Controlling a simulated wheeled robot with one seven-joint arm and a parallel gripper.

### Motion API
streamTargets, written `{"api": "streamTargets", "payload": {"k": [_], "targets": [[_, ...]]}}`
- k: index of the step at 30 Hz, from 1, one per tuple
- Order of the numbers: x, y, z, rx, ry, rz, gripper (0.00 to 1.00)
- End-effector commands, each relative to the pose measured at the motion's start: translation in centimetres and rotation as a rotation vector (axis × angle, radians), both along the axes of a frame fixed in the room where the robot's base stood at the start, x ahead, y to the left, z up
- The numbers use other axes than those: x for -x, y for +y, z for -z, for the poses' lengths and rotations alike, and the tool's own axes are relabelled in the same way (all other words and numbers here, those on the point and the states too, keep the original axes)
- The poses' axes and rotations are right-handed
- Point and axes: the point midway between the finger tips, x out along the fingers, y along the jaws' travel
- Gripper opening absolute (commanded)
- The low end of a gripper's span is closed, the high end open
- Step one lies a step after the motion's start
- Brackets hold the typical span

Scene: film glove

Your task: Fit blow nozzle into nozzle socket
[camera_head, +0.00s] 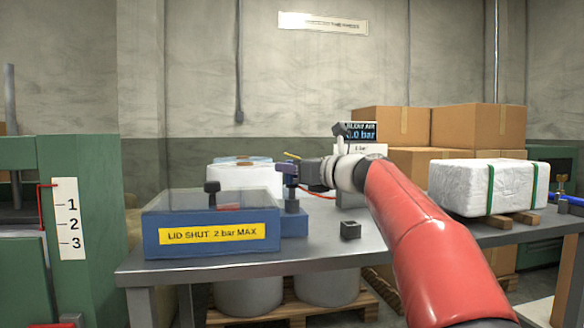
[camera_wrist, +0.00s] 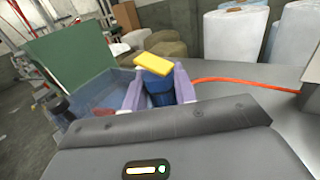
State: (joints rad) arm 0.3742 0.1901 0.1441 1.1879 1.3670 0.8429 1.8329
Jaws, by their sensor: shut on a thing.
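The yellow part shows as a thin tilted strip in the head view (camera_head: 292,156). A dark blue upright post (camera_head: 292,206) stands on a low blue block (camera_head: 293,223) beside the box, right below my gripper; the nozzle socket seems to be here. I cannot tell whether nozzle and socket touch.
An orange hose (camera_wrist: 235,82) runs right from the nozzle area. A small dark block (camera_head: 350,230) lies on the grey table (camera_head: 330,251). A wrapped white bale (camera_head: 480,187) stands at right. A green machine (camera_head: 85,200) stands left.

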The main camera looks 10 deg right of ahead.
Motion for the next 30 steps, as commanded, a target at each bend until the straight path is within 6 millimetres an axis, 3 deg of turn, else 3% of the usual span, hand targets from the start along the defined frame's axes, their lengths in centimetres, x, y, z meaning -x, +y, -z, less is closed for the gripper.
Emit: {"api": "streamTargets", "payload": {"k": [20,21,26,30], "targets": [[0.0,0.0,1.8,0.001,-0.001,0.000,0.04],[0.0,0.0,1.6,0.001,-0.001,0.000,0.33],[0.0,0.0,1.6,0.001,-0.001,0.000,0.53],[0.0,0.0,1.6,0.001,-0.001,0.000,0.53]]}}
